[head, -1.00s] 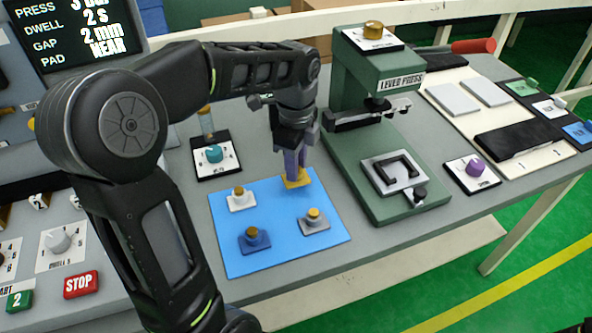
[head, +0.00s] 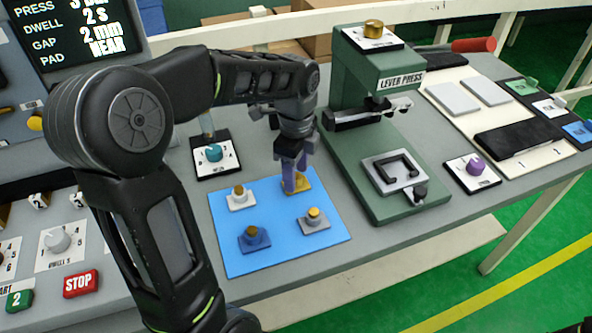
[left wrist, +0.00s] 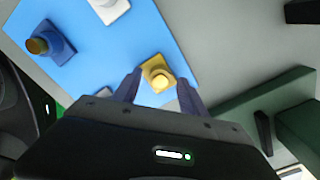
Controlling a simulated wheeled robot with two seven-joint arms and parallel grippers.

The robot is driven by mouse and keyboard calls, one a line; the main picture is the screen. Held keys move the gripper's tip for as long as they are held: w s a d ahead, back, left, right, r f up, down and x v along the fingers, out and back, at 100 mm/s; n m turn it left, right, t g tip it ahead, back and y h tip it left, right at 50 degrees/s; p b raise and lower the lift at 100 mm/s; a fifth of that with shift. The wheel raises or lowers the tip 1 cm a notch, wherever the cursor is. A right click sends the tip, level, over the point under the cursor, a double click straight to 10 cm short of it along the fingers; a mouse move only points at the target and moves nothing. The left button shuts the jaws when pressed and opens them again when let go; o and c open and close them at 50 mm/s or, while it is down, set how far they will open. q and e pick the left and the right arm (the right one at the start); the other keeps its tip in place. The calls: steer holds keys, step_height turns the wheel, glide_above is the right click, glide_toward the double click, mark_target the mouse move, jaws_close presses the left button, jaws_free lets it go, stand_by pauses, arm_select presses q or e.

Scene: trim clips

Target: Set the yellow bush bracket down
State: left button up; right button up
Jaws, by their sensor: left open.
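The yellow bush bracket (head: 299,185) rests on the blue mat (head: 272,259) near its back right corner. It also shows in the left wrist view (left wrist: 159,78), with a round brass-coloured bush on a square yellow plate. My left gripper (head: 294,182) is over the bracket. In the left wrist view its two fingers (left wrist: 158,90) are spread, one on each side of the bracket, with a gap around the bush. My right gripper does not show in any view.
White (head: 240,200), blue (head: 254,239) and grey (head: 314,220) bush brackets stand on the same mat. The green lever press (head: 372,130) stands just right of the mat. A teal knob (head: 214,153) is at the mat's back left.

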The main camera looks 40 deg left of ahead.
arm_select(q)
steer(key=shift+r, duration=0.2)
step_height(320, 180, up, 8)
steer(key=shift+r, duration=0.15)
step_height(320, 180, up, 4)
steer(key=shift+f+p, duration=0.15)
steer(key=shift+p, duration=0.8)
